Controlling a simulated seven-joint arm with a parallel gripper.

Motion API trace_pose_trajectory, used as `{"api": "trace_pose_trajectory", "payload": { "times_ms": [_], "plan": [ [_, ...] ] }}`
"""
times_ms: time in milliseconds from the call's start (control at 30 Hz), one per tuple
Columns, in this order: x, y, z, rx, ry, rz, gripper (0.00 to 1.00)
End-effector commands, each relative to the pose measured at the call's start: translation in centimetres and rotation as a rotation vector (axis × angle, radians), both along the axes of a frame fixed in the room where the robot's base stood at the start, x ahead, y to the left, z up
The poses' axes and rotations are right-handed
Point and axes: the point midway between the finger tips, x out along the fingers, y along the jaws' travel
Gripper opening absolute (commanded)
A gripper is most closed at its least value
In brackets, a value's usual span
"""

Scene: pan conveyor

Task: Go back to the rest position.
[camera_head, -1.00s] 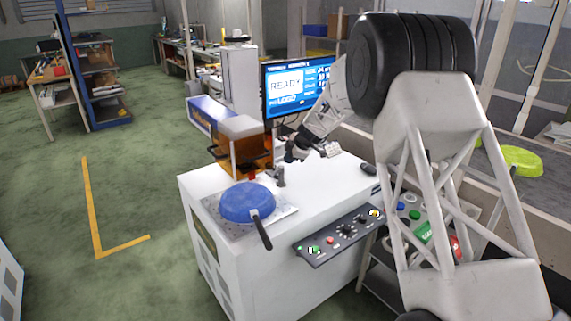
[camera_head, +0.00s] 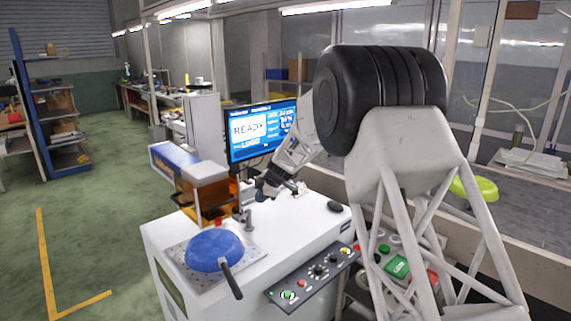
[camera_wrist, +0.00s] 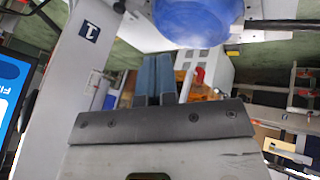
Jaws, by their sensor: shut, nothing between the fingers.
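My gripper (camera_head: 266,188) hangs at the end of my bent arm, above the white machine cabinet and in front of the screen. In the wrist view its two blue-grey fingers (camera_wrist: 153,70) lie together with nothing between them. A blue pan (camera_head: 214,250) with a dark handle rests on a metal plate (camera_head: 262,250) at the cabinet's front left. It is apart from my gripper, and it also shows at the top of the wrist view (camera_wrist: 200,18).
An orange-windowed unit (camera_head: 203,190) stands behind the pan. The screen (camera_head: 262,130) reads READY. A button panel (camera_head: 312,276) runs along the cabinet's front edge. A yellow-green pan (camera_head: 475,187) lies at right, beyond my arm. Open floor lies at left.

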Motion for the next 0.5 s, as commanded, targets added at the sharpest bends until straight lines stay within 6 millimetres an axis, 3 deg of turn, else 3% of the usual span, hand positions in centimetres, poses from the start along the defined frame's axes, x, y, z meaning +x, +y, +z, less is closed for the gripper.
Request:
{"api": "trace_pose_trajectory", "payload": {
  "times_ms": [500],
  "plan": [
    [-10.8, -8.0, 8.9, -0.006, 0.164, -0.323, 0.0]
  ]
}}
